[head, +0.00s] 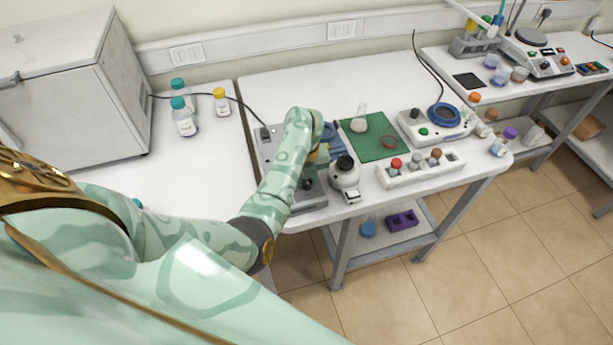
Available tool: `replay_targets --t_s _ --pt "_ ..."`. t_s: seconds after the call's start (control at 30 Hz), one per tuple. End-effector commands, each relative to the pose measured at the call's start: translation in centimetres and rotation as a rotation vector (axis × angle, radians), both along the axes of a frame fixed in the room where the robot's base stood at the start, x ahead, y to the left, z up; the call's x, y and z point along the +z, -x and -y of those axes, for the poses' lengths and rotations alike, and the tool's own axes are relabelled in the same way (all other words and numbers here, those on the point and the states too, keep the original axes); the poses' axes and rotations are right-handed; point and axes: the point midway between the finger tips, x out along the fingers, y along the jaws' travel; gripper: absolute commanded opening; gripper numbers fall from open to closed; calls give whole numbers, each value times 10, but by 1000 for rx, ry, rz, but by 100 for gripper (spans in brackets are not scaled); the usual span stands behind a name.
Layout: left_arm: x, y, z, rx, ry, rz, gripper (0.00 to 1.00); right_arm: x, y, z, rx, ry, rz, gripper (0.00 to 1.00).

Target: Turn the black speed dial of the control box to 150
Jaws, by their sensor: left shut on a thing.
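The control box (312,201) is a grey unit near the front left edge of the middle table, largely covered by my left arm. My left gripper (310,174) is over it, pointing down and shut on a small dark knob (307,184), which appears to be the black speed dial. The wrist and jaws hide most of the dial. Its scale and setting cannot be read. My right gripper is out of view.
A white round-bodied device (344,176) with a black top stands close right of the gripper. A green mat (372,151) with flasks, a white rack (430,171) and a white unit with a blue ring (411,125) lie further right. Bottles (183,121) stand left.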

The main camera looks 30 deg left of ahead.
Motion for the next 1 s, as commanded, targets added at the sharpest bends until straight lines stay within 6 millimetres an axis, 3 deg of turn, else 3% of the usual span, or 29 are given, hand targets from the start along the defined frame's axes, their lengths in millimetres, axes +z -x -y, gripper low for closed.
replay_targets --t_s 0.5,1.0 --pt "2 -2 0 -390 -1 4 4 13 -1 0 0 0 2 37" --pt "2 -2 -1 -499 -1 5 4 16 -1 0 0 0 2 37"
